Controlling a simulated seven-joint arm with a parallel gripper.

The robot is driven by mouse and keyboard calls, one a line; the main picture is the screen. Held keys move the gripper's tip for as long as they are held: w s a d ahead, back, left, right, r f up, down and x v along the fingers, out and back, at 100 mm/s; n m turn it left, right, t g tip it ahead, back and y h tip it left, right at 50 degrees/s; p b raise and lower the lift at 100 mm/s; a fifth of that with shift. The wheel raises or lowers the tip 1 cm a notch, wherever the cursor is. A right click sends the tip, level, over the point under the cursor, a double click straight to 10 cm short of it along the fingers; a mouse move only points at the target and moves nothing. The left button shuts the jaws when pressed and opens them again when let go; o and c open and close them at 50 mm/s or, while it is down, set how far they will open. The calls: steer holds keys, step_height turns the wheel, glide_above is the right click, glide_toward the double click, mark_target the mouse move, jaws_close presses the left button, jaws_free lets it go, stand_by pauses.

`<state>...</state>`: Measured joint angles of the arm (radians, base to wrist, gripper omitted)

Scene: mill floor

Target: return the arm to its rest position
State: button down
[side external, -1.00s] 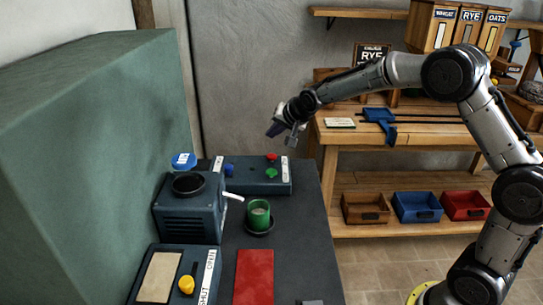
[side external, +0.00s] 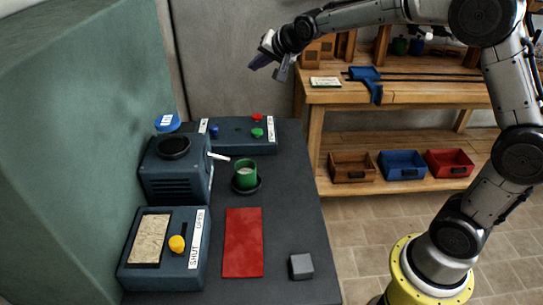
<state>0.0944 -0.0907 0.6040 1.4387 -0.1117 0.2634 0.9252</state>
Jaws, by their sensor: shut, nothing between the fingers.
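My gripper (side external: 267,62) is at the upper middle of the side external view, shut and empty. It hangs in the air above and behind the dark worktop, clear of everything on it. My arm reaches to it from the right, with its upper part running along the top edge of the picture.
The worktop (side external: 295,220) holds a button panel (side external: 237,136), a grinder-like box (side external: 172,180), a green cup (side external: 245,173), a red mat (side external: 243,243), a grey block (side external: 301,266) and a box with a yellow knob (side external: 177,244). A wooden bench (side external: 420,97) stands behind.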

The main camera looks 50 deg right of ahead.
steer(key=s+a+r+n, duration=0.2)
steer(key=s+r, duration=0.2)
steer(key=s, duration=0.6)
steer(key=s+a+r+n, duration=0.2)
steer(key=s+r, duration=0.2)
steer(key=s, duration=0.6)
steer(key=s+a+f+n+g, duration=0.1)
steer(key=s+f+n+g, duration=0.1)
steer(key=s+f, duration=0.4)
steer(key=s+a+f+n+g+y, duration=0.1)
steer(key=s+f+n+g, duration=0.2)
steer(key=s, duration=1)
step_height(320, 180, down, 4)
steer(key=shift+r+n, duration=0.2)
steer(key=shift+n, duration=0.6)
